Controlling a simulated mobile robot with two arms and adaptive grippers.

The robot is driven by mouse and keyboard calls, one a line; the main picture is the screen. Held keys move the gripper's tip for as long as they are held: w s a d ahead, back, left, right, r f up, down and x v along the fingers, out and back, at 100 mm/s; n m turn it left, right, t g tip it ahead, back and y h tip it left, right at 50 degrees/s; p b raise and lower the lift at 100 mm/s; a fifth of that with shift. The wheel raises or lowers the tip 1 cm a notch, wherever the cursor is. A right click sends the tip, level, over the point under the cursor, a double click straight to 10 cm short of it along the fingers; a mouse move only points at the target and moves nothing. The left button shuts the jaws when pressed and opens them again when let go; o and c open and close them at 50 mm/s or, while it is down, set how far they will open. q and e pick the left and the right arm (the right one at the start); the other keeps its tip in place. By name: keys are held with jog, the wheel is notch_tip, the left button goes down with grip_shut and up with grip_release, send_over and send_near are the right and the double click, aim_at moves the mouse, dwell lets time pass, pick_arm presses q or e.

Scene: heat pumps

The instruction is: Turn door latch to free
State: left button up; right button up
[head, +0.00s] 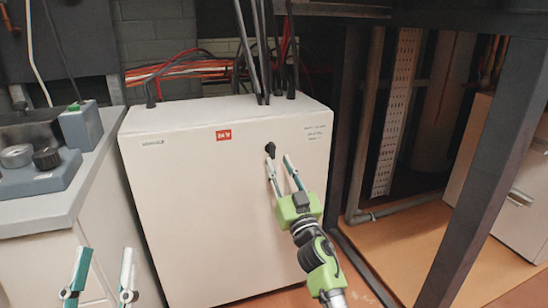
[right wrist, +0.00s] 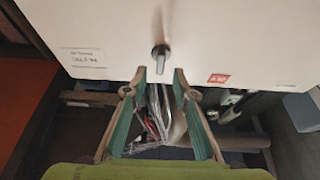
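The door latch (head: 270,149) is a small dark knob on the upper right of the white cabinet's front (head: 215,210). In the right wrist view the latch (right wrist: 161,55) shows as a dark base with a pale, narrow stem. My right gripper (head: 279,160) is open at the cabinet front, just below the latch in the head view. In the right wrist view its fingertips (right wrist: 159,72) are spread either side of the stem's end, with no visible contact. My left gripper (head: 105,252) is open and empty at the lower left, away from the latch.
Dark cables (head: 262,60) enter the cabinet's top. A grey counter (head: 95,155) with a blue-grey knobbed device (head: 40,172) stands at left. A dark metal frame post (head: 470,190) rises at right. A red label (head: 223,135) is on the cabinet front.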

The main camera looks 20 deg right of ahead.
aim_at(274, 153)
pick_arm(q)
jog(key=shift+s+a+r+t+h+b, duration=0.2)
jog(key=shift+s+r+t+h, duration=0.1)
jog(key=shift+s+r+t, duration=0.5)
jog(key=shift+s+a+r+t+h+b, duration=0.1)
jog(key=shift+s+r+t+h+b, duration=0.3)
jog(key=shift+s+r, duration=0.7)
pick_arm(e)
jog(key=shift+x, duration=2.4)
grip_shut()
